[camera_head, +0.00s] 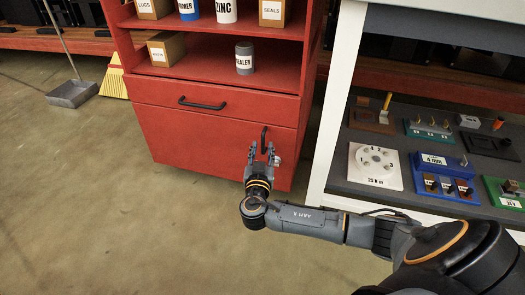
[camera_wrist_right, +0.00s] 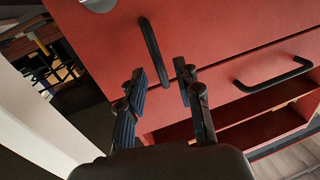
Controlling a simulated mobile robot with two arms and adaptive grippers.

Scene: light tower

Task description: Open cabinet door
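The red cabinet (camera_head: 215,120) stands in the middle of the head view, with its door (camera_head: 185,150) shut below a drawer. The door has a black upright bar handle (camera_head: 264,138) near its right edge; the handle also shows in the wrist view (camera_wrist_right: 153,50). My right gripper (camera_head: 262,155) is at the handle's lower part. In the wrist view its two fingers (camera_wrist_right: 158,85) are apart, with one end of the handle appearing between them. I see no finger clearly touching the bar. My left gripper is out of view.
The drawer's black handle (camera_head: 203,103) is above the door. Open shelves hold boxes and cans, including a grey can (camera_head: 244,58). A white-framed workbench (camera_head: 337,90) stands close on the right. The floor (camera_head: 100,200) at left is clear, with a dustpan (camera_head: 72,93) farther back.

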